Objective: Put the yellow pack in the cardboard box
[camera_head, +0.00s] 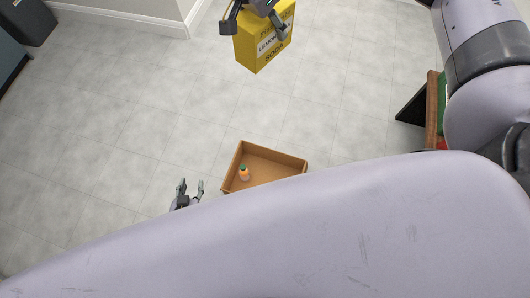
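The yellow pack (262,47), with lettering that ends in "SODA", is at the top centre. The cardboard box (277,158) is open at the top and stands on the floor below centre. Its near side is hidden behind my lilac arm link.
A small orange bottle (244,173) with a green cap is inside the box, near its left wall. The tiled floor (120,110) is clear at left and centre. A dark and wooden piece of furniture (432,105) stands at right. A dark bin-like object (27,18) is at upper left.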

